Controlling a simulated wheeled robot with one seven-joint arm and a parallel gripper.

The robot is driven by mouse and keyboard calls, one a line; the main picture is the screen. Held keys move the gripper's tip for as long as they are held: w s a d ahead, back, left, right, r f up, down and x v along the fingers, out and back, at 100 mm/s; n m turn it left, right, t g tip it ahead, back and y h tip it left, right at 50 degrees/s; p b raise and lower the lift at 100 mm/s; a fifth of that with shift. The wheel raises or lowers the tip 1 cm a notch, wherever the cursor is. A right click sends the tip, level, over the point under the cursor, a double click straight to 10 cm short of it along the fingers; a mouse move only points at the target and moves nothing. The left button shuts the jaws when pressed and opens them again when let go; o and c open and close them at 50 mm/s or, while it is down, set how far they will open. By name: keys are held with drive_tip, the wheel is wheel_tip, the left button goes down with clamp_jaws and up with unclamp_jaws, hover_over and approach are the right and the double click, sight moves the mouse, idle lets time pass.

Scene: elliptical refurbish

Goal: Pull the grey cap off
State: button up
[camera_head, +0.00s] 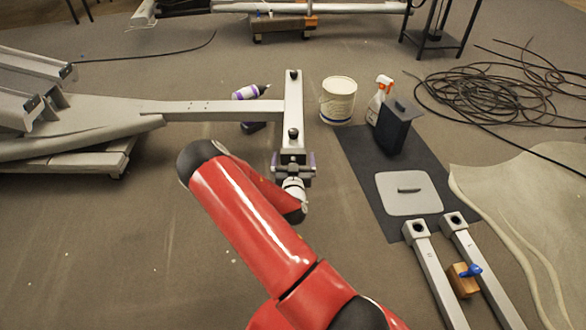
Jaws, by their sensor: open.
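The grey cap cannot be made out clearly; the bar's near end is small and partly hidden by my gripper. I cannot tell whether the fingers touch it.
A long grey beam (205,110) joins the crossbar from the left. Two grey tubes (440,285) lie at right. Coiled cable (490,95) is behind. Floor at lower left is clear.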

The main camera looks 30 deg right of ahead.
drive_tip(key=shift+x, duration=1.1)
drive_tip(key=c, duration=1.7)
drive_tip(key=shift+s, duration=0.15)
drive_tip(key=shift+v, duration=3.9)
drive_tip(key=shift+a, duration=0.1)
